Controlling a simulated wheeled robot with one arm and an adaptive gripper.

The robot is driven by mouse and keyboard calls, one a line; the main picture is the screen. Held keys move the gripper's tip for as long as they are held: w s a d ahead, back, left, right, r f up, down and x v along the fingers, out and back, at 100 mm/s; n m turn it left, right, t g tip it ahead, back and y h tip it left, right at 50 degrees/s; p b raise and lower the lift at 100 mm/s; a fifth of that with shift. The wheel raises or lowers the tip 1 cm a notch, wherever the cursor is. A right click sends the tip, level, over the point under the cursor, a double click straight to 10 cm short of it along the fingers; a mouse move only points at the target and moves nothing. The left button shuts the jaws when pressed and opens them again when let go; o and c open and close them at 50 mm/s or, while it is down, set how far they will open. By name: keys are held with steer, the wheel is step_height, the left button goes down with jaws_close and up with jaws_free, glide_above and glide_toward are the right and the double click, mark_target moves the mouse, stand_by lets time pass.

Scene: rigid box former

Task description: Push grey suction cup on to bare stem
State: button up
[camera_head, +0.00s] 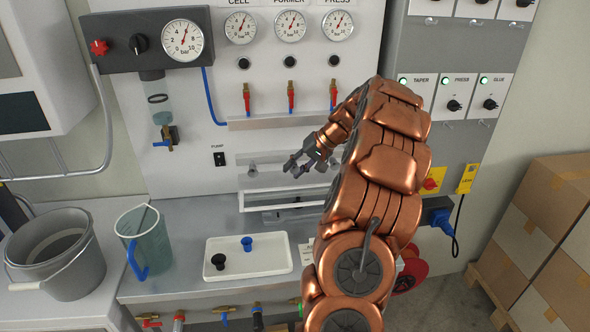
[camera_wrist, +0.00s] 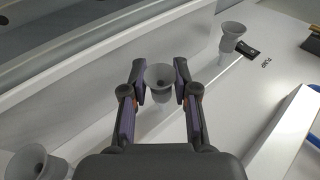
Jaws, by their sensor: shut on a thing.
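My gripper (camera_wrist: 160,88) is shut on a grey suction cup (camera_wrist: 159,74), which sits between the two fingertips with its wide mouth facing the wrist camera. A pale narrow part shows below the cup; I cannot tell whether it is the cup's neck or a stem. In the head view my gripper (camera_head: 297,166) is in front of the white panel, above the white frame; the held cup is too small to make out there. Two other grey cups show in the wrist view, one at upper right (camera_wrist: 233,36) and one at lower left (camera_wrist: 36,164). No bare stem is clearly visible.
A white tray (camera_head: 276,268) on the bench holds a black cup (camera_head: 218,261) and a blue cup (camera_head: 247,243). A jug (camera_head: 147,243) and a grey bucket (camera_head: 55,252) stand left. A white ledge (camera_wrist: 92,62) runs close beside my gripper.

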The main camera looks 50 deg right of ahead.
stand_by(0.3)
steer(key=o, duration=0.9)
steer(key=shift+s, duration=0.1)
steer(key=shift+s+a+b, duration=0.65)
steer(key=shift+s+a, duration=0.15)
steer(key=shift+s, duration=0.25)
steer(key=shift+s+a+b, duration=0.7)
steer(key=shift+s+a, duration=0.1)
steer(key=shift+s, duration=0.2)
steer(key=shift+s+a+b, duration=0.65)
steer(key=shift+s+a, duration=0.15)
steer(key=shift+s, duration=0.25)
